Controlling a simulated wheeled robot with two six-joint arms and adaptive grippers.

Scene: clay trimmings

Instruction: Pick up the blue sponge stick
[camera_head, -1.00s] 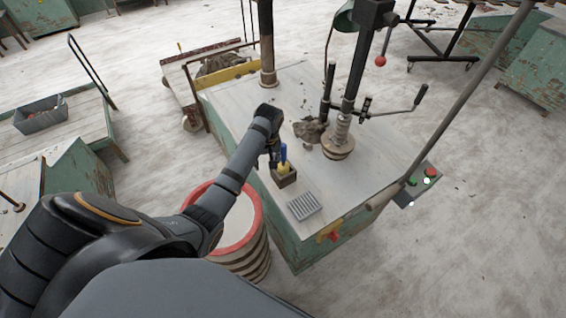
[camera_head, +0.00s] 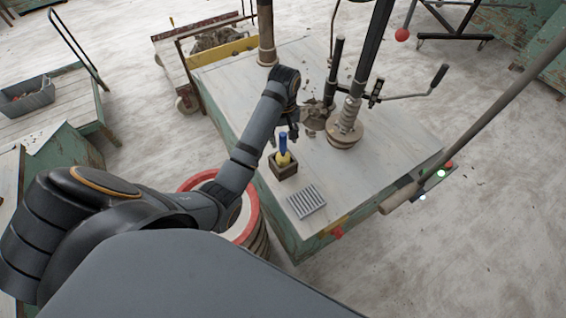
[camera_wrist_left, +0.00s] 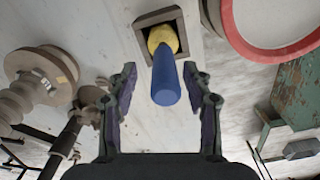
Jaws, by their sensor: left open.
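The blue sponge stick (camera_head: 283,143) stands upright with its yellow sponge end (camera_head: 283,158) down in a small dark square holder (camera_head: 284,171) on the workbench. In the left wrist view the blue handle (camera_wrist_left: 166,82) points toward the camera, and its near end lies between the fingertips as seen. The yellow part sits in the holder (camera_wrist_left: 143,38). My left gripper (camera_head: 281,128) is open and empty, just above and behind the stick in the head view. In the left wrist view its two fingers (camera_wrist_left: 166,85) are spread on either side of the handle, with gaps showing. My right gripper is not in view.
A grey ribbed tray (camera_head: 307,201) lies beside the holder. A press-like machine with a stacked round base (camera_head: 344,132) and long levers stands on the bench (camera_head: 385,150). A red-rimmed drum (camera_head: 250,222) stands against the bench's near left side.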

